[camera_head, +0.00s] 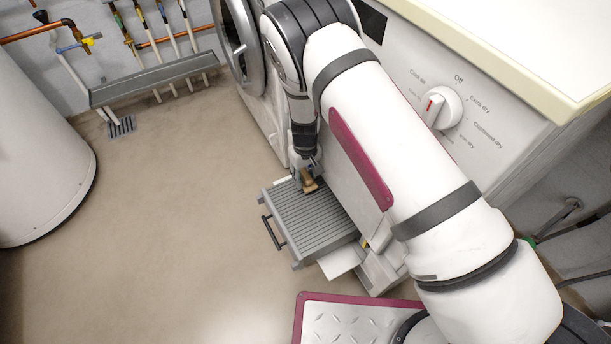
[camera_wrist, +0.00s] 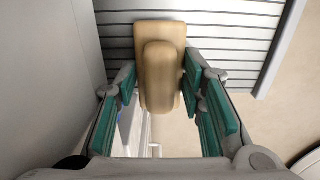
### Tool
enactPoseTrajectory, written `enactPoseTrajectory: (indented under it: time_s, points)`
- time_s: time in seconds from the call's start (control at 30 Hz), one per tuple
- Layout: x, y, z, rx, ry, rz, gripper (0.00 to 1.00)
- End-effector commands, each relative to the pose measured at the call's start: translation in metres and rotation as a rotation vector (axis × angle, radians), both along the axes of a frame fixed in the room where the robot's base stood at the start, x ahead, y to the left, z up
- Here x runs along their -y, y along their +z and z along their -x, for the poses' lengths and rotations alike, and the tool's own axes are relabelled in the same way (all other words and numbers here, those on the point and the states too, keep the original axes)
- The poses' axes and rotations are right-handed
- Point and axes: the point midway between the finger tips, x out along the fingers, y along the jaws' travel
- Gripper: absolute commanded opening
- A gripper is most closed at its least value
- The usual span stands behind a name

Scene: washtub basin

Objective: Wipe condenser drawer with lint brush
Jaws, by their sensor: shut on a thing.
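The condenser drawer (camera_head: 318,230) is a grey ribbed box with a dark handle (camera_head: 272,233), pulled out low from the front of the white dryer. Its ribbed top (camera_wrist: 230,50) also shows in the wrist view. My gripper (camera_head: 308,172) is at the drawer's dryer-side end. It is shut on the lint brush (camera_head: 309,186), a small tan wooden block. In the wrist view the brush (camera_wrist: 161,70) sits between the green pads of my gripper (camera_wrist: 160,95), over the ribs. Its underside is hidden, so I cannot tell whether it touches the drawer.
The dryer (camera_head: 400,60) has a white dial (camera_head: 440,107). An open white flap (camera_head: 340,260) lies beside the drawer. A white tank (camera_head: 40,130) stands at left; pipes and a grey tray (camera_head: 155,79) are on the back wall. The floor (camera_head: 170,200) left of the drawer is clear.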

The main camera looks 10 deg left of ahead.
Motion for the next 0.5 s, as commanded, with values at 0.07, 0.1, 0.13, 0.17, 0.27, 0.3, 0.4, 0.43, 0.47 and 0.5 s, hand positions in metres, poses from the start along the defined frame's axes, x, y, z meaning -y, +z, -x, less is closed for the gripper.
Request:
enactPoseTrajectory:
  time_s: [0.07, 0.1, 0.13, 0.17, 0.27, 0.3, 0.4, 0.43, 0.47, 0.5]
  points:
    - [0.000, 0.005, 0.000, 0.001, 0.000, -0.001, 0.10]
    - [0.000, 0.008, -0.001, 0.001, 0.000, -0.001, 0.10]
    - [0.000, 0.011, -0.001, 0.001, 0.000, -0.001, 0.10]
    - [0.000, 0.013, -0.001, 0.002, 0.000, -0.001, 0.10]
    - [0.000, 0.023, -0.001, 0.002, -0.001, -0.001, 0.10]
    - [0.000, 0.027, -0.001, 0.002, -0.001, -0.001, 0.10]
    - [0.000, 0.036, -0.001, 0.002, -0.001, -0.001, 0.10]
    - [0.000, 0.038, -0.001, 0.001, 0.000, -0.001, 0.10]
    - [0.000, 0.041, -0.001, 0.001, 0.000, -0.001, 0.10]
    - [0.000, 0.045, -0.001, 0.001, 0.001, -0.001, 0.10]
